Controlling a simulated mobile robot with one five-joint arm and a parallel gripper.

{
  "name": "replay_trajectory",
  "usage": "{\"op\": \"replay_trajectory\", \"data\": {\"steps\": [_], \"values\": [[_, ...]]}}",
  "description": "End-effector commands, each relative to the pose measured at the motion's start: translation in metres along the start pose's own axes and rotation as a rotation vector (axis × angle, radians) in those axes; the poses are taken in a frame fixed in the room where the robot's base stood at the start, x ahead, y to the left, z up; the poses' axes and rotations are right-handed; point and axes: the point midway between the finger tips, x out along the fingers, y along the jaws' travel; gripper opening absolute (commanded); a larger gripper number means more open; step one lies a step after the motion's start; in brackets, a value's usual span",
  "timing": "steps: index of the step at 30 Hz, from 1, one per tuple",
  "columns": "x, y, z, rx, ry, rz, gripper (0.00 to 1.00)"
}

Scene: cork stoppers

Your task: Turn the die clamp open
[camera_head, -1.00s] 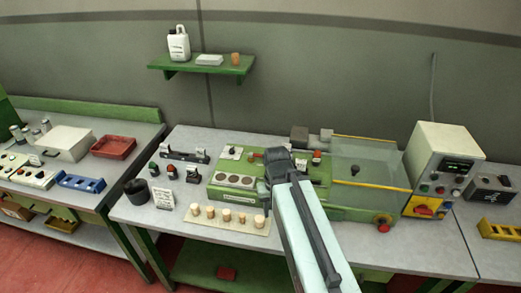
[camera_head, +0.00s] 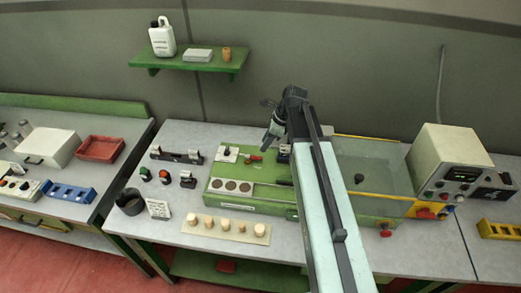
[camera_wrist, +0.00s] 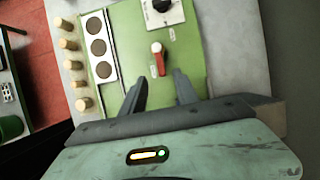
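The green machine (camera_head: 225,168) on the middle bench carries a small red lever (camera_head: 254,158), which also shows in the wrist view (camera_wrist: 159,62). No readable label tells me whether this lever is the die clamp. A black knob on a white plate (camera_head: 228,153) sits beside it; in the wrist view the knob (camera_wrist: 161,6) is at the top edge. My gripper (camera_head: 269,147) points down above the machine in the head view. In the wrist view my gripper (camera_wrist: 161,76) is open and empty, its fingertips either side of the lever's near end. I cannot tell its height above the lever.
Several corks stand on a beige board (camera_head: 190,228) at the bench front. A black cup (camera_head: 129,203) stands at its left. A clear guard (camera_head: 385,180) and control box (camera_head: 455,160) are at the right. My arm hides part of the machine.

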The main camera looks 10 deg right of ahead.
Motion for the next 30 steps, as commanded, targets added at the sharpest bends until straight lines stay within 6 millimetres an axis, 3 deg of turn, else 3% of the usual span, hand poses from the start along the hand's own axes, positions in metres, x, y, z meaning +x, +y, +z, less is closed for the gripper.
{"op": "replay_trajectory", "data": {"steps": [14, 23, 24, 28, 30], "values": [[0.072, -0.002, -0.009, 0.006, 0.002, -0.003, 0.36], [0.074, -0.002, -0.007, 0.008, 0.002, -0.004, 0.36], [0.074, -0.003, -0.007, 0.008, 0.002, -0.004, 0.34], [0.074, -0.003, -0.007, 0.008, 0.002, -0.004, 0.00], [0.074, -0.003, -0.007, 0.008, 0.002, -0.005, 0.00]]}}
